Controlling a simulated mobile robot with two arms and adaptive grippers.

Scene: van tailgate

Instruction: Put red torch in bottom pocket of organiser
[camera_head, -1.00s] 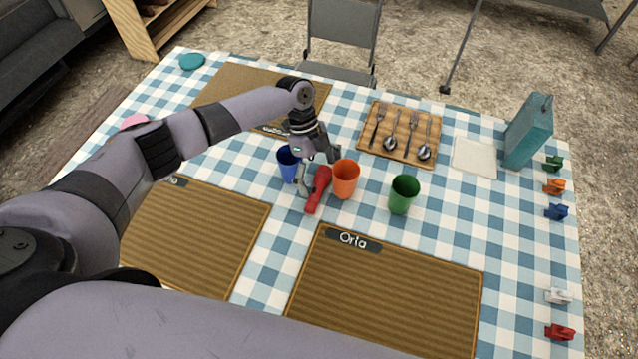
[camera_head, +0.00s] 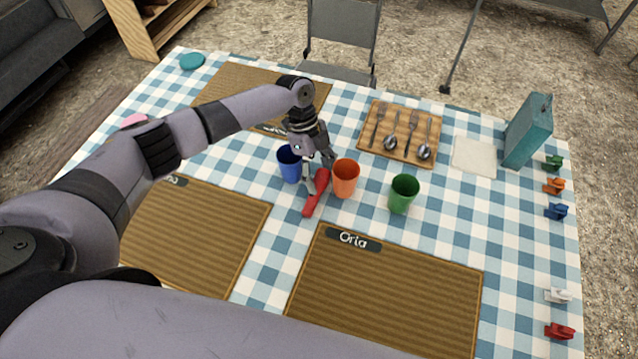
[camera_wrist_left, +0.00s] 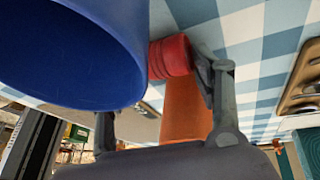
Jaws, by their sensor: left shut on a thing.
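The red torch (camera_head: 316,194) lies slanted over the checked cloth, between the blue cup and the orange cup. My left gripper (camera_head: 316,180) reaches down over it and is shut on it, with one finger on each side. In the left wrist view the round end of the torch (camera_wrist_left: 172,57) shows by the finger on the right, partly hidden by the blue cup's rim. I cannot tell whether the torch touches the cloth. No organiser or pocket shows in these views. My right gripper is out of view.
The blue cup (camera_head: 289,165) stands close left of the gripper, the orange cup (camera_head: 345,178) close right. A green cup (camera_head: 403,194) stands further right. A cutlery board (camera_head: 379,149) lies behind. Placemats (camera_head: 390,295) cover the near side; several small clips line the right edge.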

